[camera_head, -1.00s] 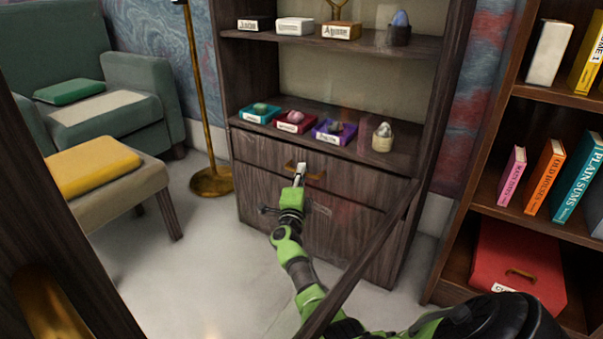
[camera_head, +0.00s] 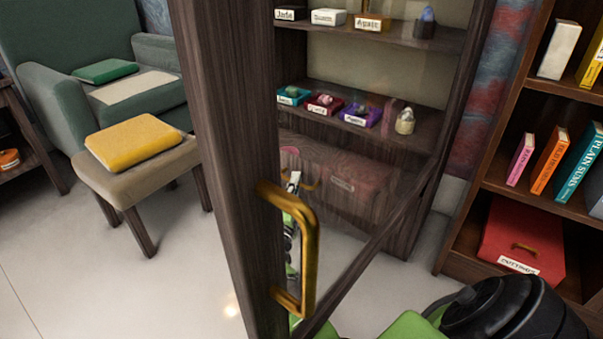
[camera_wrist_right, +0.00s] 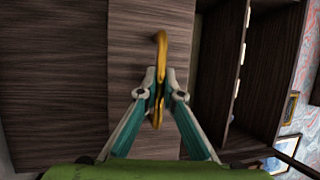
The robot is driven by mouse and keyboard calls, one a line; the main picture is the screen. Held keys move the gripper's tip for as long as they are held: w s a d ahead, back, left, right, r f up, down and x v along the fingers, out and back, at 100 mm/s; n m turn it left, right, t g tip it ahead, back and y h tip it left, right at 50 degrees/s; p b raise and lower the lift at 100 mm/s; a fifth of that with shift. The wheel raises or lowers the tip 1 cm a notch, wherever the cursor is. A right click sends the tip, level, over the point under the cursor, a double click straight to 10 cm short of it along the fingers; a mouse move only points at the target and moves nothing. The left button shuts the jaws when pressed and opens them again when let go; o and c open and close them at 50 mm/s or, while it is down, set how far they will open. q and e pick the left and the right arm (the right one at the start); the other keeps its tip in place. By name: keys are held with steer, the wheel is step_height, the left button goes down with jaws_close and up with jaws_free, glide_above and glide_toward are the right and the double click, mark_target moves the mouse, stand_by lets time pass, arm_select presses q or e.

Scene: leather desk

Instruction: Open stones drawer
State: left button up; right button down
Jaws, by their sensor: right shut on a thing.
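The dark wood cabinet (camera_head: 420,145) has a drawer with a brass handle (camera_head: 312,184) below its lower shelf. I see it through the open glass door. My right gripper (camera_head: 294,180) is at that handle, partly hidden by the door's frame. In the right wrist view the gripper (camera_wrist_right: 160,88) is shut on the brass handle (camera_wrist_right: 161,48), with its fingers against the wood drawer front (camera_wrist_right: 135,50). I cannot tell clearly whether the drawer stands out from the cabinet. My left gripper is not in view.
The door's dark frame (camera_head: 230,150) with its brass pull (camera_head: 308,250) stands close in front. Labelled stone trays (camera_head: 325,104) line the lower shelf. A bookcase with a red box (camera_head: 520,240) is at right.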

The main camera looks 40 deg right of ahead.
steer(key=shift+s+a, duration=0.2)
steer(key=shift+a, duration=0.4)
steer(key=shift+s+a, duration=0.15)
steer(key=shift+a, duration=0.4)
steer(key=c, duration=2.2)
jaws_free()
steer(key=shift+o, duration=0.2)
